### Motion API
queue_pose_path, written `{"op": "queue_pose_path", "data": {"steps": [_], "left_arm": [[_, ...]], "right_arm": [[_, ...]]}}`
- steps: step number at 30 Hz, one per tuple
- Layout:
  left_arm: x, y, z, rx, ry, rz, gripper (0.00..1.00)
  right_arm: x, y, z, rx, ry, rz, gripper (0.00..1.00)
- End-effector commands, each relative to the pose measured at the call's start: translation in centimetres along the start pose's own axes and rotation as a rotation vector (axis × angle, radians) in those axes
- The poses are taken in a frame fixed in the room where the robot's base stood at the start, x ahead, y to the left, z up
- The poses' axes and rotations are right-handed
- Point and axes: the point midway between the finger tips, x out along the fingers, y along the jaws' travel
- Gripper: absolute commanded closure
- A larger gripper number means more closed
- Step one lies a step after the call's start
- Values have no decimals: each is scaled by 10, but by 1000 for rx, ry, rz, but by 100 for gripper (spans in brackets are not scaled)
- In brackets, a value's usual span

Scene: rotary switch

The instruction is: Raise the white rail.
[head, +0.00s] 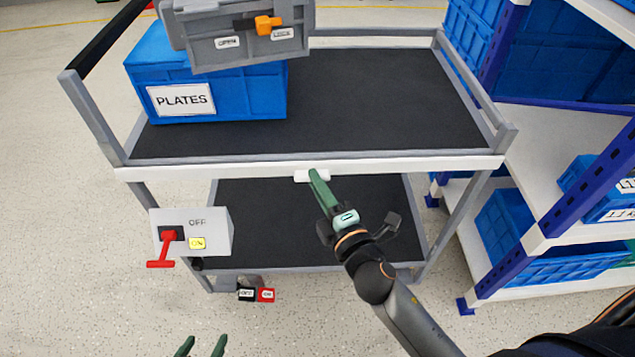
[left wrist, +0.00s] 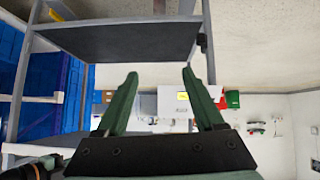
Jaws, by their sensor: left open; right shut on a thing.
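The white rail (head: 420,163) runs along the front edge of the cart's upper deck, about level with that deck. A small white grip tab (head: 303,177) sits at its lower middle. My right gripper (head: 316,174) is shut on this tab, its green fingers pointing up and left and partly covering it. My left gripper (head: 202,345) is open and empty, low at the bottom edge of the head view, well apart from the rail. Its two green fingers also show spread in the left wrist view (left wrist: 160,74), with nothing between them.
A switch box (head: 215,230) with a red handle (head: 167,245) hangs at the cart's left front. Blue-and-white shelving (head: 540,190) stands close on the right.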

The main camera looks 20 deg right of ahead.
Motion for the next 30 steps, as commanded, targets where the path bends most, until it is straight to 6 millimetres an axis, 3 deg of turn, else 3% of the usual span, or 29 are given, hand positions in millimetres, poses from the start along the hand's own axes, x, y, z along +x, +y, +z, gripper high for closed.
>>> {"op": "queue_pose_path", "data": {"steps": [5,16,29,30], "left_arm": [[-8,1,-8,0,-2,0,30],[-31,7,-41,-1,-1,7,30],[-30,9,-40,-9,-1,8,30],[-30,9,-40,-9,-1,8,30]], "right_arm": [[0,14,1,-1,-2,3,100],[1,67,1,0,-2,6,100],[1,75,1,-2,-2,13,100],[1,75,1,-2,-2,13,82]]}}
